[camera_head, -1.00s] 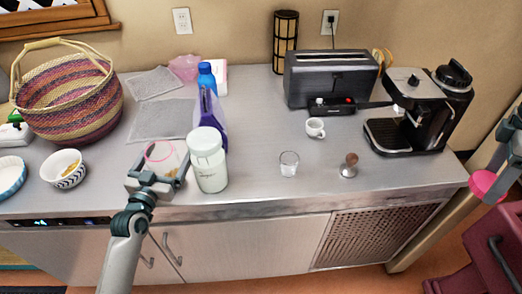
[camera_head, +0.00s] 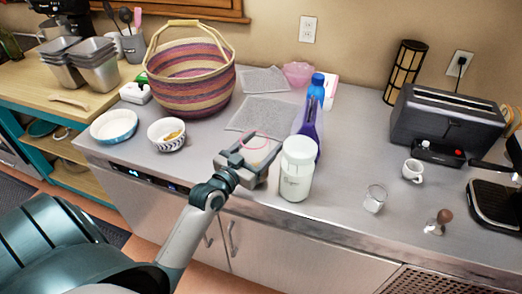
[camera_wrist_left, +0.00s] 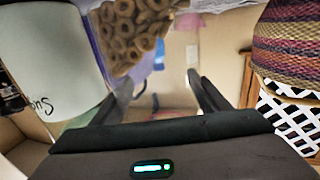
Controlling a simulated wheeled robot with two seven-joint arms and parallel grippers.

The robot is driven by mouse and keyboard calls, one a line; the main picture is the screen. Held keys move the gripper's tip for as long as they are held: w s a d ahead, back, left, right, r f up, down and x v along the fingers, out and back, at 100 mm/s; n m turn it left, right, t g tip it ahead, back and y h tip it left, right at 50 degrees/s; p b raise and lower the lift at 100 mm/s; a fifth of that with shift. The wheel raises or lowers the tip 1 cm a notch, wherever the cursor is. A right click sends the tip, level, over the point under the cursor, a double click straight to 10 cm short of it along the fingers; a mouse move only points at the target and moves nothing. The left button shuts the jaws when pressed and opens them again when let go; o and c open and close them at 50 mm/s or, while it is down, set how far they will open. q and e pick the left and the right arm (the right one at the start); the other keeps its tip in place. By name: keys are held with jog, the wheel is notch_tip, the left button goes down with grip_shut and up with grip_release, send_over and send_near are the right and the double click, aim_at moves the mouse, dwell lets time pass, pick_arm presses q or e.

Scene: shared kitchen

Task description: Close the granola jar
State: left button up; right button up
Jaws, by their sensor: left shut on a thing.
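The clear granola jar stands on the counter, left of the white sugar jar (camera_head: 297,170). Ring-shaped cereal (camera_wrist_left: 132,38) shows inside it in the left wrist view. Its clear lid has a pink ring (camera_head: 254,142), at the top of the jar. My left gripper (camera_head: 250,155) is at the jar's top, its fingers on either side of the pink-ringed lid and shut on it. The fingers hide part of the jar, and I cannot tell whether the lid is fully seated. My right gripper is not in view.
A blue-capped purple bottle (camera_head: 310,118) stands close behind the sugar jar. A patterned bowl (camera_head: 167,134) and striped basket (camera_head: 190,75) are to the left. A glass (camera_head: 375,198) and cup (camera_head: 413,170) are to the right. Grey mats (camera_head: 262,116) lie behind.

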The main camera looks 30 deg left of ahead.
pick_arm(q)
notch_tip(320, 180, up, 8)
jog(key=shift+b, duration=0.5)
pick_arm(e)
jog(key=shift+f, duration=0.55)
pick_arm(q)
jog(key=o, duration=0.5)
jog(key=c, duration=0.8)
jog(key=shift+o, duration=0.2)
jog(key=shift+f, duration=0.1)
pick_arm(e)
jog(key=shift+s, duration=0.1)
